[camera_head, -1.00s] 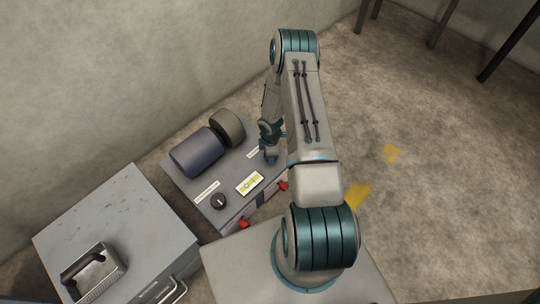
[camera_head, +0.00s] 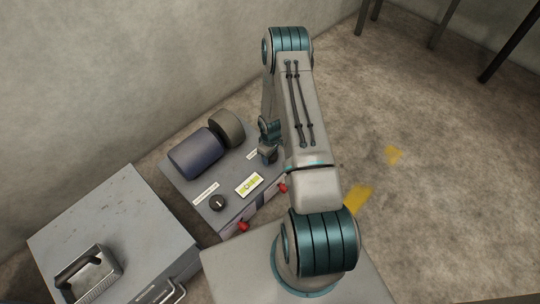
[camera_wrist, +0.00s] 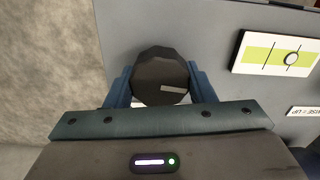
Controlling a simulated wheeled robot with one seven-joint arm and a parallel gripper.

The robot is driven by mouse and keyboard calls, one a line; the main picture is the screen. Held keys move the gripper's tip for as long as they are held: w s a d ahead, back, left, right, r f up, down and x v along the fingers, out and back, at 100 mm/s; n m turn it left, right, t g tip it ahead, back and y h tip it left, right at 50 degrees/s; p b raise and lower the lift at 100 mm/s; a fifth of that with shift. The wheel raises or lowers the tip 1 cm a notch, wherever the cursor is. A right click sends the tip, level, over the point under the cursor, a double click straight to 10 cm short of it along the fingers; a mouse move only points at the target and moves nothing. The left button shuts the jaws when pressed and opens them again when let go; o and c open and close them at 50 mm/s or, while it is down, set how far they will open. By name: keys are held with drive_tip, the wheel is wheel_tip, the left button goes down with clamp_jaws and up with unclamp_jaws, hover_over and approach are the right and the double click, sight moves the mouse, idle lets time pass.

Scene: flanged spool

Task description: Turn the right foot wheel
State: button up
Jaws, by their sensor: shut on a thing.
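The right foot wheel is a dark faceted knob (camera_wrist: 160,76) with a grey mark on its face, in the middle of the wrist view. My gripper (camera_wrist: 161,88) is shut on it, one blue finger on each side. In the head view my gripper (camera_head: 268,154) is at the right rear of the grey machine top and hides this wheel. The left foot wheel (camera_head: 218,203), dark with a pale mark, stands free at the front left. A yellow-green level vial (camera_head: 249,184) lies between them. In the wrist view its bubble (camera_wrist: 291,58) sits nearer the right line.
A dark blue spool (camera_head: 197,153) and a dark round flange (camera_head: 227,128) lie behind the wheels. Red parts (camera_head: 243,227) stick out along the front edge. A grey cabinet (camera_head: 115,225) with a metal handle piece stands at left. Open floor lies to the right.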

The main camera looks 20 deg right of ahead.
drive_tip(key=shift+s+m, duration=0.2)
drive_tip(key=shift+m, duration=0.1)
drive_tip(key=o, duration=1)
drive_tip(key=shift+w, duration=0.1)
drive_tip(key=shift+r, duration=0.1)
drive_tip(key=shift+r, duration=0.3)
wheel_tip(320, 180, up, 13)
drive_tip(key=p, duration=0.4)
